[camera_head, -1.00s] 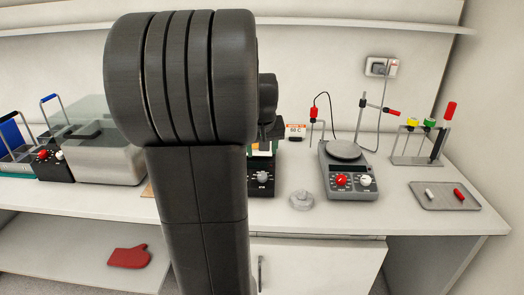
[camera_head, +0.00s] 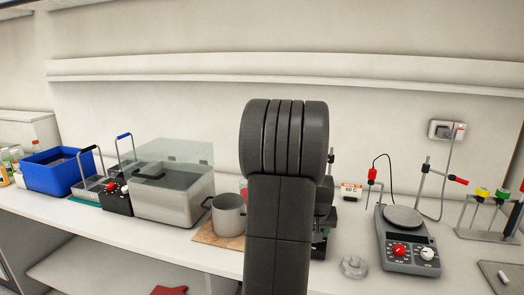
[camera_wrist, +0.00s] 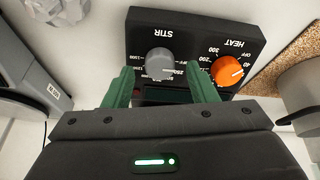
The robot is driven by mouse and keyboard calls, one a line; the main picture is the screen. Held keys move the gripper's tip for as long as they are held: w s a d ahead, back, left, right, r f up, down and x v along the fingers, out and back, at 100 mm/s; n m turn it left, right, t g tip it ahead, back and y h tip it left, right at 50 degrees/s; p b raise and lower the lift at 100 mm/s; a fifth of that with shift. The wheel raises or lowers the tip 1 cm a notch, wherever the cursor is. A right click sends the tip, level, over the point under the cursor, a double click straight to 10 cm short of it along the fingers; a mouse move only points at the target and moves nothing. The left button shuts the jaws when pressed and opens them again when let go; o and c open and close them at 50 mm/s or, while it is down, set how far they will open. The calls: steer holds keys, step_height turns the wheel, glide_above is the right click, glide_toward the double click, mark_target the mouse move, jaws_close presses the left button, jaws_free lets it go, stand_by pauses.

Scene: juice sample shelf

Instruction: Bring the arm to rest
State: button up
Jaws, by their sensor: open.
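My gripper (camera_wrist: 162,82) shows in the wrist view with two green fingers spread apart and nothing between them. It is over the front of a black stirring hotplate (camera_wrist: 190,22), close to its grey STIR knob (camera_wrist: 160,62). The orange HEAT knob (camera_wrist: 227,70) is to the right of the fingers. Whether the fingers touch the panel cannot be told. In the head view, my dark arm (camera_head: 284,140) stands upright in the middle and hides my gripper and most of this hotplate.
A grey pot (camera_head: 229,215) on a cork mat (camera_head: 205,235) and a lidded bath (camera_head: 165,200) stand left of my arm. A blue bin (camera_head: 50,178) is farther left. A grey hotplate (camera_head: 405,245) is at the right. A wall shelf (camera_head: 190,75) runs above.

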steer(key=shift+w+f, duration=0.25)
steer(key=shift+f, duration=0.35)
steer(key=shift+r, duration=0.15)
steer(key=v, duration=1.4)
steer(key=x, duration=1.4)
steer(key=shift+f, duration=0.2)
steer(key=shift+r+m, duration=0.15)
steer(key=shift+m, duration=0.95)
steer(key=m+p, duration=0.1)
steer(key=m, duration=0.3)
steer(key=shift+h, duration=0.3)
steer(key=b+v, duration=0.1)
steer(key=v, duration=1.2)
steer(key=shift+s+r, duration=0.15)
steer(key=shift+r, duration=0.2)
steer(key=shift+r, duration=0.1)
